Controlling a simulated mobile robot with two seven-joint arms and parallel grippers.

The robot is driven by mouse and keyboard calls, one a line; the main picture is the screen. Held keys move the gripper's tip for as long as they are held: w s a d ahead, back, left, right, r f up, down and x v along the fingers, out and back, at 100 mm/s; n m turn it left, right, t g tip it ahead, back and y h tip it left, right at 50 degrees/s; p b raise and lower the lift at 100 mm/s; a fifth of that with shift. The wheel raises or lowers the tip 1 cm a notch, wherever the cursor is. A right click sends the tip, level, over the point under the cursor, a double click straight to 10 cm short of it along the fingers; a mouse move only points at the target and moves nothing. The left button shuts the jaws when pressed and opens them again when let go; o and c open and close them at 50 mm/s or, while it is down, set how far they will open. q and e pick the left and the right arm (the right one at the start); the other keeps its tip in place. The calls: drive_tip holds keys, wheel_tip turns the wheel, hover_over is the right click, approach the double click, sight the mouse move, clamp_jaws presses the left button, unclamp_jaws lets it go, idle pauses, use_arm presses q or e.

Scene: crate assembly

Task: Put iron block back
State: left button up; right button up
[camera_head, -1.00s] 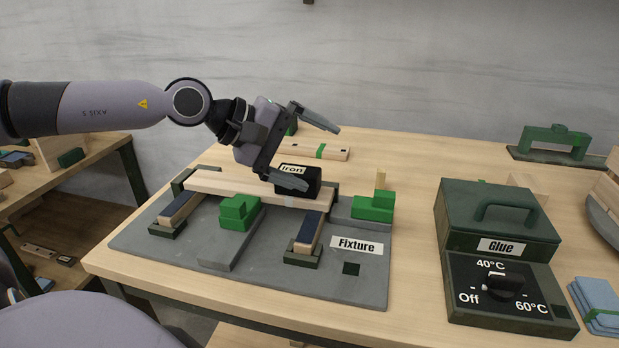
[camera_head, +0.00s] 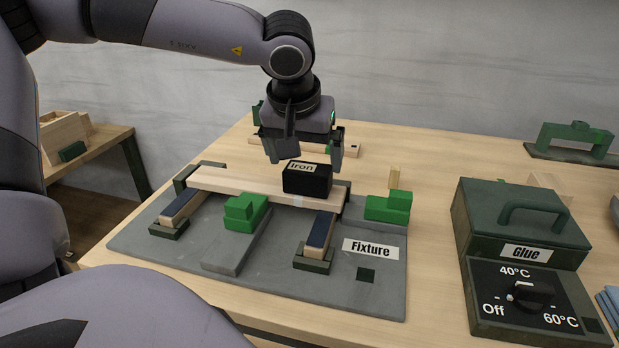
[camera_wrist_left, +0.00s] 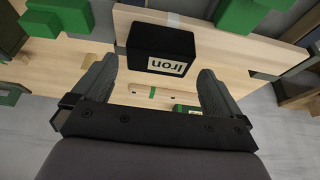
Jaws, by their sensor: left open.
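The iron block (camera_head: 308,182) is a black box with a white "Iron" label. It sits on the right part of the long wooden board (camera_head: 232,183) across the grey fixture (camera_head: 380,288). In the left wrist view the block (camera_wrist_left: 157,48) lies just ahead of the fingers, near the middle of the gap. My left gripper (camera_head: 305,156) is open and empty, pointing down just above and behind the block. Its two fingers also show in the left wrist view (camera_wrist_left: 158,88). My right gripper is not in view.
Green clamps (camera_head: 240,212) and (camera_head: 388,207) stand on the fixture. Two dark-topped wooden pieces (camera_head: 318,235) rest under the board. A green glue box (camera_head: 525,225) with a dial stands at right. A wooden strip (camera_head: 345,150) lies behind. A green handled stand (camera_head: 575,143) is at back right.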

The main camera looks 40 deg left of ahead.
sight(309, 168)
use_arm(q)
drive_tip(key=x, duration=0.4)
drive_tip(key=shift+f, duration=0.25)
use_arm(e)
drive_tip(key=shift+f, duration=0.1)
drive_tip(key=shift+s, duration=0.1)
use_arm(q)
drive_tip(key=c, duration=1.5)
drive_tip(key=shift+w+r, duration=0.1)
drive_tip(key=shift+r, duration=0.05)
drive_tip(key=shift+c, duration=1.2)
wheel_tip(309, 168, up, 20)
drive_tip(key=p, duration=0.2)
drive_tip(key=shift+p, duration=0.4)
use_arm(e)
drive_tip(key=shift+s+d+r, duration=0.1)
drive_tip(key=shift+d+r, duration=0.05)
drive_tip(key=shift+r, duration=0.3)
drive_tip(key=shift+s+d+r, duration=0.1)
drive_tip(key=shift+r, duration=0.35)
